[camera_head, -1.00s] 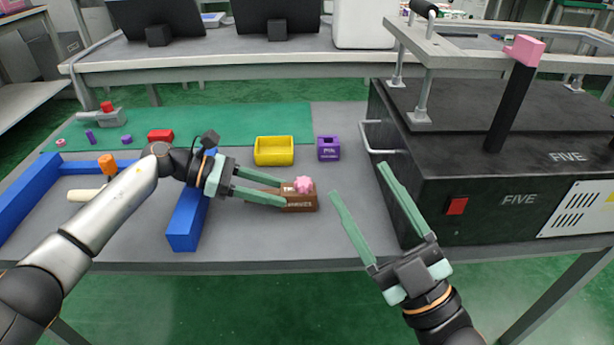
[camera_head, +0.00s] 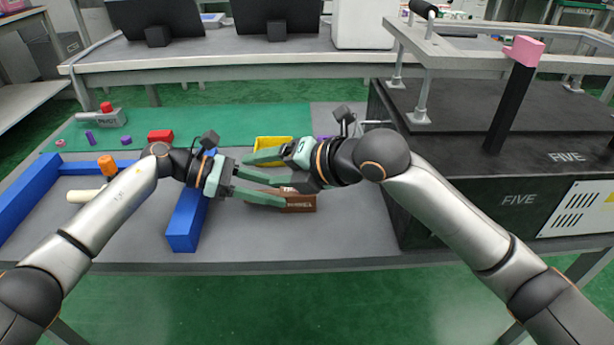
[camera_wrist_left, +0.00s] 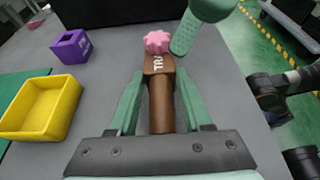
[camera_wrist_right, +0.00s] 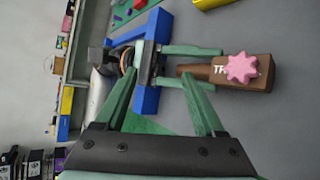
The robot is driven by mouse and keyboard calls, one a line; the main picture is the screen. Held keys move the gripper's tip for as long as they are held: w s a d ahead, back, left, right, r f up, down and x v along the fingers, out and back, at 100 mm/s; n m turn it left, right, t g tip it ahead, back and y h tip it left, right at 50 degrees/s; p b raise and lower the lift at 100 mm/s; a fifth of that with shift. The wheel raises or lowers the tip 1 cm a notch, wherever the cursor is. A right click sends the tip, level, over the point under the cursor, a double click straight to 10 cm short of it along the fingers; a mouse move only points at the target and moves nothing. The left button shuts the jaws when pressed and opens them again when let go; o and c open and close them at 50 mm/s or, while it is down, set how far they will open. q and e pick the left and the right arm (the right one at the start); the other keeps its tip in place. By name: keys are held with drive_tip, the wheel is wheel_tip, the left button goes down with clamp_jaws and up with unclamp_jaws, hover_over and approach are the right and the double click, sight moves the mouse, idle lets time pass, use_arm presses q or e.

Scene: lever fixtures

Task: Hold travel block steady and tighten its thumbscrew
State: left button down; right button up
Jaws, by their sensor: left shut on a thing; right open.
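The brown travel block (camera_head: 302,204) sits on the grey table, partly covered in the head view. Its pink star-shaped thumbscrew (camera_wrist_right: 242,68) is on top; it also shows in the left wrist view (camera_wrist_left: 157,41) and is hidden in the head view. My left gripper (camera_head: 284,193) is shut on the block's narrow brown handle (camera_wrist_left: 161,103), with a finger on each side. My right gripper (camera_head: 245,165) is open and empty, above the left gripper's fingers, pointing left. In the right wrist view the thumbscrew lies right of its open fingers (camera_wrist_right: 160,82); one of its fingers shows close beside the thumbscrew in the left wrist view.
A yellow bin (camera_wrist_left: 40,106) and a purple block (camera_wrist_left: 71,48) stand behind the travel block. Blue rails (camera_head: 183,222) lie at the left. A large black machine (camera_head: 470,205) stands at the right. The table in front of the block is clear.

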drive_tip(key=d+r+n+g+h, duration=0.4)
drive_tip(key=d+r+n+h, duration=0.3)
drive_tip(key=d+n, duration=0.25)
drive_tip(key=x, duration=1.1)
drive_tip(key=shift+s+a+f, duration=0.15)
drive_tip(key=shift+a+f, duration=0.05)
drive_tip(key=shift+f, duration=0.2)
drive_tip(key=shift+c, duration=0.4)
clamp_jaws()
